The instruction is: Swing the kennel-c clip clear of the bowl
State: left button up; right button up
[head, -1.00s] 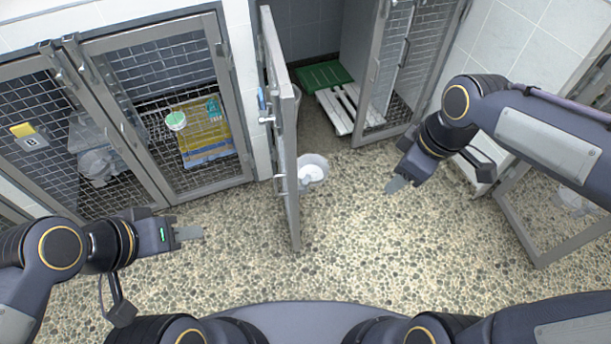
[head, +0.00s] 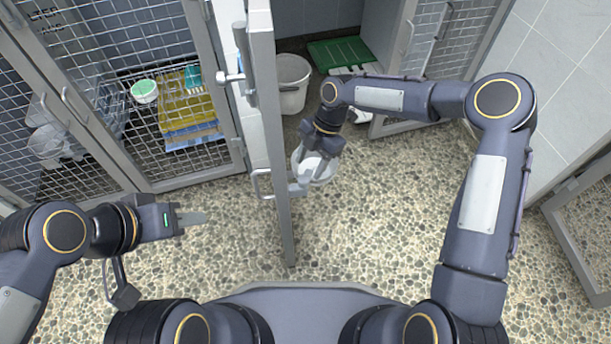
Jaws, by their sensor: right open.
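A kennel gate (head: 278,150) stands open, seen nearly edge-on, with a handle (head: 262,184) on its left face. A pale bowl (head: 329,171) is just right of the gate's lower part. My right gripper (head: 306,180) is open, pointing down over the bowl, close to the gate edge. It covers part of the bowl, and I cannot make out the clip or whether the fingers touch anything. My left gripper (head: 190,218) is over the floor left of the gate, clear of objects. Its fingers overlap, so their opening does not show.
Closed mesh kennels (head: 130,100) line the left, one with a green-rimmed bowl (head: 144,91) and folded towels (head: 188,108). A white bucket (head: 292,82) and green mat (head: 340,53) are behind.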

aim_at(304, 178)
jog(key=b+x, duration=0.1)
jog(key=x, duration=0.4)
jog(key=shift+f+b, duration=0.1)
jog(key=shift+b, duration=0.2)
jog(key=c, duration=1)
